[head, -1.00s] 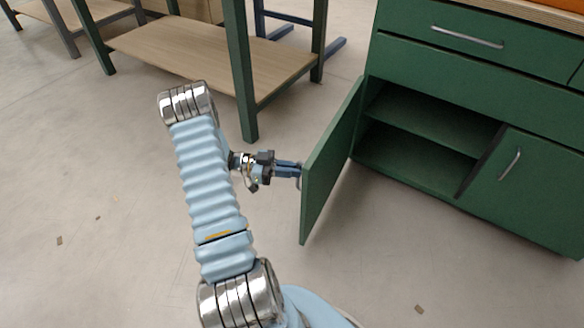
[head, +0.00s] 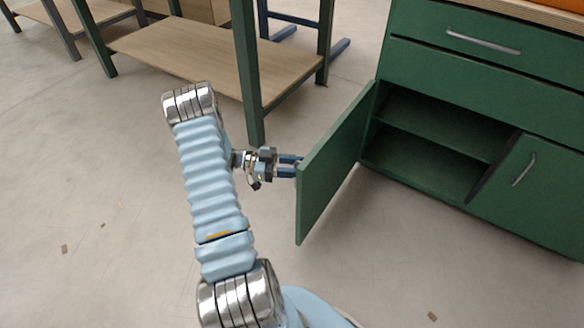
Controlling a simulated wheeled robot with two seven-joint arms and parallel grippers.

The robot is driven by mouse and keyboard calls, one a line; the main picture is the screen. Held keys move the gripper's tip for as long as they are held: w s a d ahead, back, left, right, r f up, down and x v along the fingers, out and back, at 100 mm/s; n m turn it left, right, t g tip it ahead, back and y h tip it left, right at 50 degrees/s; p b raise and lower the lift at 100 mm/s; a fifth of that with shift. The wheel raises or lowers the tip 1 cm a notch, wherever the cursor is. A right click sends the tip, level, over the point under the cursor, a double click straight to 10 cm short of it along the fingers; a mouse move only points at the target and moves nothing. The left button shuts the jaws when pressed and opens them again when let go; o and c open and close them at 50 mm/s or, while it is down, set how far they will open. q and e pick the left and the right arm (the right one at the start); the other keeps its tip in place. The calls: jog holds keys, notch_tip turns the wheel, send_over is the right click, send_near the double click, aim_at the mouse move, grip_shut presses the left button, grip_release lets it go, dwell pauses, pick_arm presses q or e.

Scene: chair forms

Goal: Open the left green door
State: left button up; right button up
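The left green door (head: 335,165) stands wide open, swung out from the left side of the green cabinet. I see its inner face and its near free edge. My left gripper (head: 290,167) is at the outer side of the door, near that free edge. Its two dark blue fingers point right and reach to the door, a narrow gap between them. The fingertips and the door's handle are hidden behind the door, so I cannot tell whether the fingers hold the handle. My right gripper is not in view.
The open compartment shows an empty shelf (head: 440,130). The right door (head: 530,185) is shut, with a silver handle, under a closed drawer (head: 470,40). A green-legged table with a wooden lower shelf (head: 200,55) stands behind my arm. The floor in front is mostly clear.

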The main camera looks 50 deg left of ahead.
pick_arm(q)
jog(key=shift+s, duration=0.15)
jog(key=v, duration=1.3)
jog(key=shift+s+a, duration=0.2)
jog(key=shift+a, duration=0.1)
